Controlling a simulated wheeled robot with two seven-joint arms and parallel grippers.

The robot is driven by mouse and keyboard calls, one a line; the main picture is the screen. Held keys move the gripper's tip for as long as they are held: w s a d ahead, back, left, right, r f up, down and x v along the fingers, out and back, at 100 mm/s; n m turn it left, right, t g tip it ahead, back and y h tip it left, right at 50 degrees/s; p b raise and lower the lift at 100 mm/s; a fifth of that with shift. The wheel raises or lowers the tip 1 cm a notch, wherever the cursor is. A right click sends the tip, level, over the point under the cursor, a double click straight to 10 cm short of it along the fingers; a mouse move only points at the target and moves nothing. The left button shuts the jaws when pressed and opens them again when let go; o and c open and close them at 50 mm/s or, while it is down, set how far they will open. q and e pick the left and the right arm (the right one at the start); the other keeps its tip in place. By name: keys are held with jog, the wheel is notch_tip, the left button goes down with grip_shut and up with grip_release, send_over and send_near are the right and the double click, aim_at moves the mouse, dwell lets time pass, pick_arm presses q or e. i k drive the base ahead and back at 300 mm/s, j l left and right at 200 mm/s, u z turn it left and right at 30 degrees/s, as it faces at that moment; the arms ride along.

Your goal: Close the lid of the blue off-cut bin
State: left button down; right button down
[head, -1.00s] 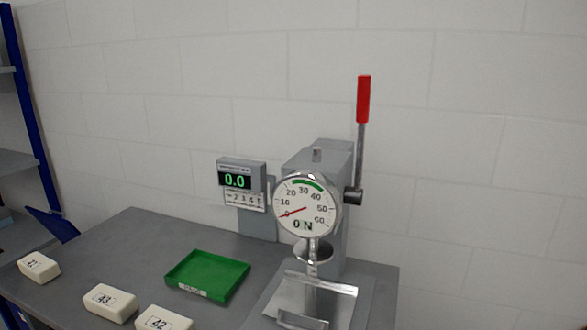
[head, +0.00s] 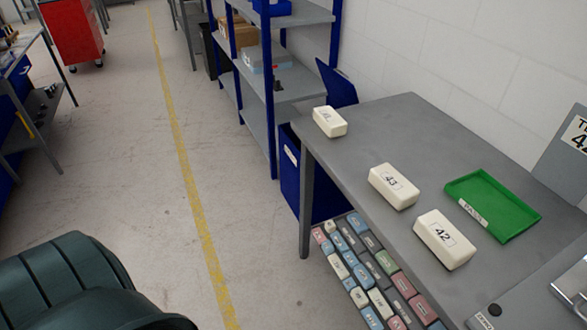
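The blue off-cut bin (head: 290,172) stands on the floor at the left end of the grey table, between the table and the shelf rack. Its lid (head: 337,84) is raised, standing up and tilted at the back near the wall, so the bin is open. The table corner and leg hide part of the bin, and its inside is not visible. Neither of my grippers shows in the head view.
The grey table (head: 420,125) holds white foam blocks (head: 393,186) and a green tray (head: 492,204). Blue-posted shelves (head: 300,90) stand beyond the bin. Several coloured blocks lie below the table. A dark green ribbed object (head: 70,285) is at lower left. The floor (head: 130,165) left of the bin is clear.

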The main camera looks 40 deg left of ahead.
aim_at(342, 93)
jog(key=i+j+u, duration=0.15)
jog(key=j, duration=0.3)
jog(key=j+u, duration=0.1)
jog(key=j, duration=0.3)
jog(key=i+j+u, duration=0.15)
jog(key=j, duration=0.25)
jog(key=i+j+u, duration=0.1)
jog(key=j, duration=0.3)
jog(key=i+j, duration=0.55)
jog(key=i+j+u, duration=0.1)
jog(key=i+j, duration=0.4)
jog(key=i, duration=0.15)
jog(key=i+j, duration=0.5)
jog(key=i, duration=0.15)
